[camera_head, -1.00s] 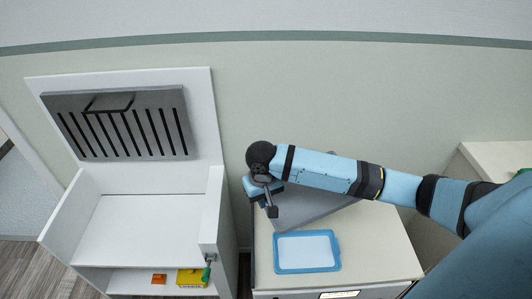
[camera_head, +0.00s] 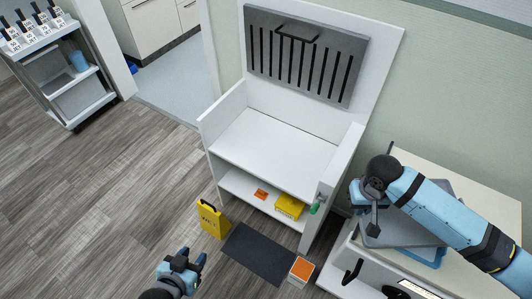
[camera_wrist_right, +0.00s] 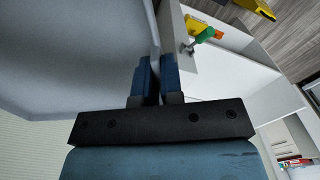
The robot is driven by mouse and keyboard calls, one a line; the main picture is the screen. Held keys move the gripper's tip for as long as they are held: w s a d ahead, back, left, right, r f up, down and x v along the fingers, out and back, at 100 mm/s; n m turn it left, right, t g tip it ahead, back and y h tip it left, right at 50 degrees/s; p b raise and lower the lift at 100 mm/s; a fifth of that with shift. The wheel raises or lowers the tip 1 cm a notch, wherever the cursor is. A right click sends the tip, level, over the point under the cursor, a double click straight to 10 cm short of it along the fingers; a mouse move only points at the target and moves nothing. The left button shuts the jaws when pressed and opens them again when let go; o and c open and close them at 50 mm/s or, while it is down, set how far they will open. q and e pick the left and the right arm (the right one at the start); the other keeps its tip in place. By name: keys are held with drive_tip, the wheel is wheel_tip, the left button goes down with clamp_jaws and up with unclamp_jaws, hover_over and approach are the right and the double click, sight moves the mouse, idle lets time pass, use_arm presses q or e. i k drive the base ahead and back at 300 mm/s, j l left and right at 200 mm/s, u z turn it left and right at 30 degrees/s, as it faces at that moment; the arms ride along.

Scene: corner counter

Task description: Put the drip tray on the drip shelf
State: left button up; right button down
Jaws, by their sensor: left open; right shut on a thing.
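My right gripper (camera_head: 368,212) is shut on the edge of a flat grey tray (camera_head: 404,230), likely the drip tray, over the counter at right. My forearm hides part of the tray. In the right wrist view the grey tray (camera_wrist_right: 70,45) fills the upper left, beside the shut fingers (camera_wrist_right: 157,75). The white unit with a slotted grey back panel (camera_head: 305,55) has a bare upper shelf (camera_head: 270,148), likely the drip shelf, left of the tray. My left gripper (camera_head: 180,262) is open and empty above the floor at lower left.
A blue-rimmed tray (camera_head: 434,260) lies on the counter, partly hidden. The unit's side wall bears a green-handled tap (camera_head: 314,209). A yellow box (camera_head: 289,205) sits on its lower shelf. A yellow floor sign (camera_head: 212,218), dark mat (camera_head: 258,254) and orange-topped box (camera_head: 301,270) stand in front.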

sight(274, 150)
drive_tip(key=j+z, duration=0.1)
drive_tip(key=j, duration=1.3)
drive_tip(key=i+j+z, duration=0.1)
drive_tip(key=j, duration=0.35)
drive_tip(key=i+j, duration=0.1)
drive_tip(key=j, duration=0.2)
drive_tip(key=i+j+z, duration=0.1)
drive_tip(key=j, duration=0.2)
drive_tip(key=i+j, duration=0.15)
drive_tip(key=j, duration=0.15)
drive_tip(key=i+j, duration=0.25)
drive_tip(key=i, duration=0.15)
drive_tip(key=i+j+z, duration=0.15)
drive_tip(key=i, duration=0.25)
drive_tip(key=j, duration=0.1)
